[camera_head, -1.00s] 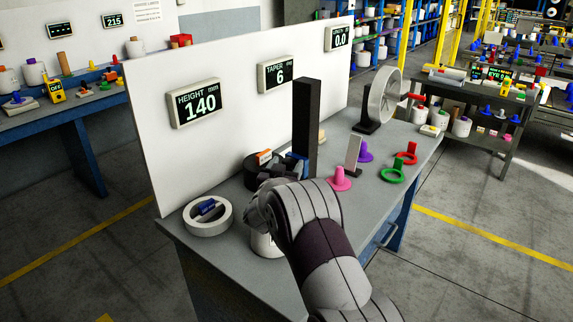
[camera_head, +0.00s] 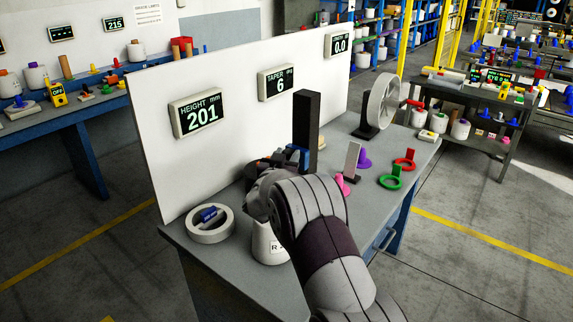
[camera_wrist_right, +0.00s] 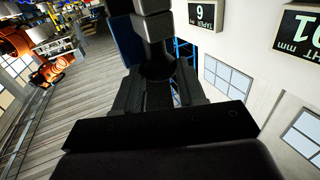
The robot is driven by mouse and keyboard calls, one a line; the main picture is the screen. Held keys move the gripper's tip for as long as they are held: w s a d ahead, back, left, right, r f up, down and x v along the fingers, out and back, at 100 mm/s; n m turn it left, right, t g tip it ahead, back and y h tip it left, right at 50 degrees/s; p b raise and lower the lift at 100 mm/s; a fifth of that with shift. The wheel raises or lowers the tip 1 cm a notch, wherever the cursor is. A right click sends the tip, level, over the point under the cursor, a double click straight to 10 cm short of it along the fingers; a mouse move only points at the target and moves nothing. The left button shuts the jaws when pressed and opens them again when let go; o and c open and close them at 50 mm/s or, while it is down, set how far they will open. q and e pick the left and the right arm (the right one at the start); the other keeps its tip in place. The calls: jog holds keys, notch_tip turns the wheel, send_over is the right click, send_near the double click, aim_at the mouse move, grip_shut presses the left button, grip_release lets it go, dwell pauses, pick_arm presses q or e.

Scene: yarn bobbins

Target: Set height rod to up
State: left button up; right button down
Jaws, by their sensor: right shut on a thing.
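The height display (camera_head: 199,115) on the white panel reads 201 mm. My right gripper (camera_wrist_right: 158,88) is shut on a dark part, seemingly the height rod (camera_wrist_right: 157,68), whose form is mostly hidden by the fingers. In the head view my right wrist covers the grip, beside the tall black post (camera_head: 306,115). Dark blocks (camera_wrist_right: 152,22) stand just past the fingertips in the right wrist view. My left gripper is not in view.
A white ring (camera_head: 210,231) holding a blue piece and a white cone (camera_head: 267,244) stand at the bench's near left. The taper display (camera_head: 276,82) reads 6.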

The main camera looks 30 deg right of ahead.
pick_arm(q)
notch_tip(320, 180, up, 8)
jog(key=p, duration=0.6)
pick_arm(e)
notch_tip(320, 180, up, 13)
jog(key=c, duration=0.8)
grip_release()
jog(key=shift+o, duration=0.4)
jog(key=shift+f, duration=0.2)
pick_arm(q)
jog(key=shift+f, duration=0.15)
pick_arm(e)
jog(key=shift+f, duration=0.1)
pick_arm(q)
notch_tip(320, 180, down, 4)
jog(key=b, duration=0.3)
jog(key=shift+b, duration=0.3)
pick_arm(e)
jog(key=v, duration=1.2)
jog(key=shift+s+a, duration=0.2)
jog(key=shift+s, duration=0.05)
